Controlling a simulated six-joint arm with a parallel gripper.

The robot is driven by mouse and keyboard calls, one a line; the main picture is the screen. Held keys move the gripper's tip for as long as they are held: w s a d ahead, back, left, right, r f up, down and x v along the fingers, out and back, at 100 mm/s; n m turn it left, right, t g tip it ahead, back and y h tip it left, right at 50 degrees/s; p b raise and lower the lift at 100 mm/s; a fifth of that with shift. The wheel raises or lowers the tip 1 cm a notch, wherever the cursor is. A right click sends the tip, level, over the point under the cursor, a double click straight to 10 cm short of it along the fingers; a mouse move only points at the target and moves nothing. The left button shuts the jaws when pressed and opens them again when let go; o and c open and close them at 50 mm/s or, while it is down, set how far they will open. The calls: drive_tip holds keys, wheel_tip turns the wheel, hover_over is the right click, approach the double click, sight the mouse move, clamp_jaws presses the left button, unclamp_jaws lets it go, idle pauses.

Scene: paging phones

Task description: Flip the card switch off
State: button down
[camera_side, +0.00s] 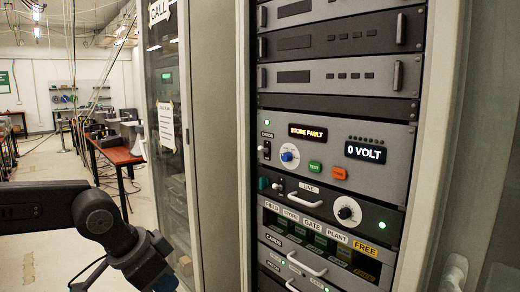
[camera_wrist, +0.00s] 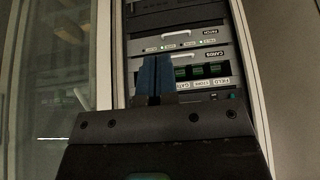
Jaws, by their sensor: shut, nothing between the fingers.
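In the side view a small toggle switch (camera_side: 265,150) sits under a label that looks like CARDS, on the left of the grey panel reading STORE FAULT and 0 VOLT. Its lever position is too small to tell. My gripper shows only partly at the bottom edge of the side view, left of the rack and apart from it. In the wrist view my gripper (camera_wrist: 155,75) has its blue fingers together, empty, in front of the rack. There the picture is upside down, and a CARDS label (camera_wrist: 213,54) lies right of the fingers, by the card slots.
The equipment rack (camera_side: 425,150) has drawer handles (camera_side: 305,198) and knobs (camera_side: 347,211) that stick out. A row of slots labelled FIELD, STORE, GATE, PLANT and FREE lies low. A glass-door cabinet (camera_side: 170,130) stands left, with a red-topped table (camera_side: 118,155) behind.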

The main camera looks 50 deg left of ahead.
idle(0.3)
drive_tip(key=m+t+y, duration=0.4)
drive_tip(key=m+t, duration=0.7)
approach(267, 142)
drive_tip(key=f+v, duration=0.1)
drive_tip(key=v, duration=0.6)
drive_tip(key=shift+w+a+m+t+h, duration=0.25)
drive_tip(key=shift+w+a+m+h, duration=0.65)
drive_tip(key=shift+w, duration=1.3)
drive_tip(key=shift+w+a+m+t+h, duration=0.2)
drive_tip(key=shift+w+a+m+h, duration=0.2)
drive_tip(key=shift+w+m, duration=1.45)
drive_tip(key=shift+w+a+m+t+h, duration=0.25)
drive_tip(key=shift+w+a+m+h, duration=0.45)
drive_tip(key=shift+w, duration=1.9)
drive_tip(key=shift+d, duration=0.1)
drive_tip(key=shift+f, duration=0.15)
